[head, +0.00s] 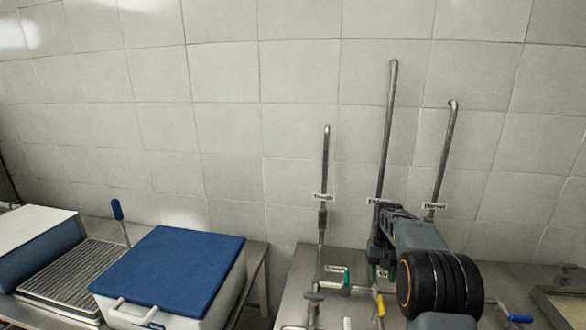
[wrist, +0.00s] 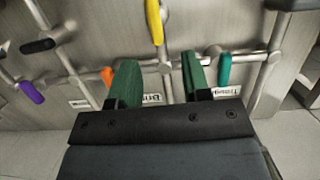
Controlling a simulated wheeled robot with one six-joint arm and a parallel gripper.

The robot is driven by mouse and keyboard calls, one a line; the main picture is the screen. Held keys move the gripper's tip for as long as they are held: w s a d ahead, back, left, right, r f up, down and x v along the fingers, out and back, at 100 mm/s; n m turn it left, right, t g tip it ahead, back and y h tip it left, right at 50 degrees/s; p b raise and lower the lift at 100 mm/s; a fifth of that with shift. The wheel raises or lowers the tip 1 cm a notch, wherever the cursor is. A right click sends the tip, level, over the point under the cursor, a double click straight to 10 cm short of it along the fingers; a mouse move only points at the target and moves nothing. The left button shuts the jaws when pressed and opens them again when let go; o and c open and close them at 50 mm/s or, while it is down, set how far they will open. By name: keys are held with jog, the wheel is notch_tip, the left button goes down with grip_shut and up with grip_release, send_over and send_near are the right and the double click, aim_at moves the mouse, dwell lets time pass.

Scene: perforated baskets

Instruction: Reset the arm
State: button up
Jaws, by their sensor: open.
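My gripper (wrist: 160,76) has two green fingers. They stand apart with nothing held between them, over a metal pipe manifold (wrist: 165,62). An orange handle (wrist: 108,76) is beside the left finger, and a teal handle (wrist: 224,70) is just right of the right finger. A yellow handle (wrist: 154,22) lies beyond the fingertips. I cannot tell whether the fingers touch the pipe. In the head view, my arm reaches to the pipes at the right, and its links partly hide my gripper (head: 382,271).
Upright pipes (head: 325,160) rise before a tiled wall (head: 225,130). A blue-lidded white container (head: 180,265) and a ridged metal tray (head: 75,275) stand at the left. A gap separates the two counters. A blue handle (head: 520,318) and a framed panel (head: 560,305) are at the far right.

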jog(key=s+a+r+t, duration=0.2)
jog(key=s+a+r, duration=0.1)
jog(key=s, duration=0.5)
jog(key=s+a+r+n+t, duration=0.1)
jog(key=s+a, duration=0.3)
jog(key=s, duration=0.5)
jog(key=s+a+r+n+t, duration=0.1)
jog(key=s+a+r+t, duration=0.2)
jog(key=s, duration=0.5)
jog(key=shift+s+a+r+t, duration=0.25)
jog(key=shift+r+t, duration=0.35)
jog(key=shift+r, duration=0.2)
